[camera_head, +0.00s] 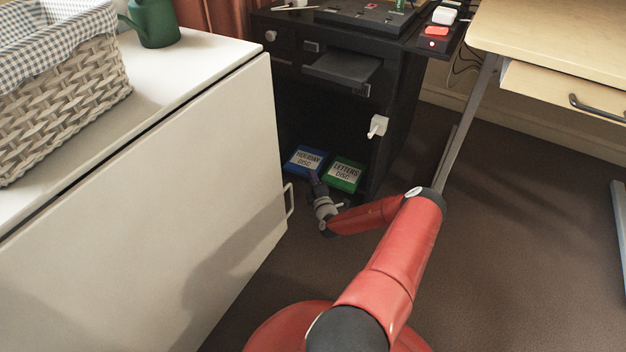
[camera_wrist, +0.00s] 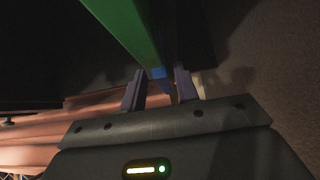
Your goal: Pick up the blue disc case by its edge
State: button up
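The blue disc case (camera_head: 305,159), with a white label reading "HOLIDAY DISC", lies at the left in the low opening of the black bureau. The green disc case (camera_head: 346,175), labelled "LETTERS DISC", is just right of it. My gripper (camera_head: 315,181) is low, at the front edge of the blue case. In the wrist view my gripper (camera_wrist: 160,88) has its two fingers apart, and a small blue patch (camera_wrist: 158,73) shows between or just beyond them. A long green edge (camera_wrist: 135,30) runs above. I cannot tell whether the fingers touch the blue case.
A white cabinet (camera_head: 170,190) with a side handle stands close on the left. The black bureau (camera_head: 400,110) has a white switch-like fitting (camera_head: 377,126) on its side edge. A wooden desk (camera_head: 560,40) stands at right. Brown floor (camera_head: 500,250) is clear at lower right.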

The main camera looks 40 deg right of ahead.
jog(key=shift+c, duration=0.3)
grip_shut()
jog(key=s+a+r+p, duration=0.5)
jog(key=s+r+p, duration=0.2)
jog(key=s+p, duration=0.5)
jog(key=shift+s+a+r+p, duration=0.2)
jog(key=shift+s+r+p, duration=0.15)
jog(key=shift+s, duration=0.1)
dwell(0.3)
